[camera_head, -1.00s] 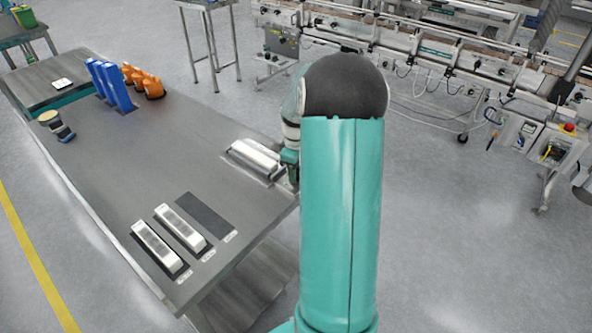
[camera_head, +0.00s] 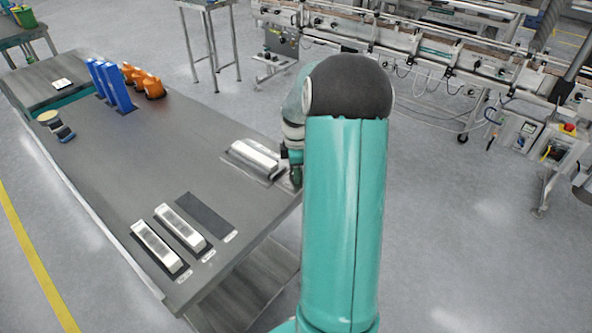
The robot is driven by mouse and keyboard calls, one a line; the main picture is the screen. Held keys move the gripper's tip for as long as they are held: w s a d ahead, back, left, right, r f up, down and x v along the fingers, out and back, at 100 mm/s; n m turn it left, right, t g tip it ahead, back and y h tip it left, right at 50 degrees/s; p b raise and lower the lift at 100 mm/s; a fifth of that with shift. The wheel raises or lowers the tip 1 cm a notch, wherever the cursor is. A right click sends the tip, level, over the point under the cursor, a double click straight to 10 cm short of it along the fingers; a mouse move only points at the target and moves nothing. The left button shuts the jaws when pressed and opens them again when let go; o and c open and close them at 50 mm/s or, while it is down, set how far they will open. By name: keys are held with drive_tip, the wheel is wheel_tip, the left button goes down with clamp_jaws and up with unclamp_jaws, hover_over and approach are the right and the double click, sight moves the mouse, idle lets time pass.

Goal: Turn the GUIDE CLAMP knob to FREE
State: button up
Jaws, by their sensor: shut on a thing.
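My gripper (camera_head: 295,174) is at the right edge of the grey table, beside the right end of a pale metal block on a plate (camera_head: 256,154). Only a dark and green part of it shows past my arm; its fingertips are hidden. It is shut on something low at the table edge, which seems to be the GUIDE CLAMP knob. The knob itself, its label and its pointer cannot be made out, so I cannot tell its setting.
Two pale bars (camera_head: 157,247) and a dark empty pad (camera_head: 206,216) are at the table's near end. Blue uprights (camera_head: 118,88), orange parts (camera_head: 149,86) and a blue-and-tan item (camera_head: 57,126) stand farther back. A conveyor line (camera_head: 430,55) runs behind. Open floor is at right.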

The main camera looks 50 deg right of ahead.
drive_tip(key=shift+w+r, duration=0.1)
drive_tip(key=o, duration=1)
wheel_tip(320, 180, up, 14)
idle(0.5)
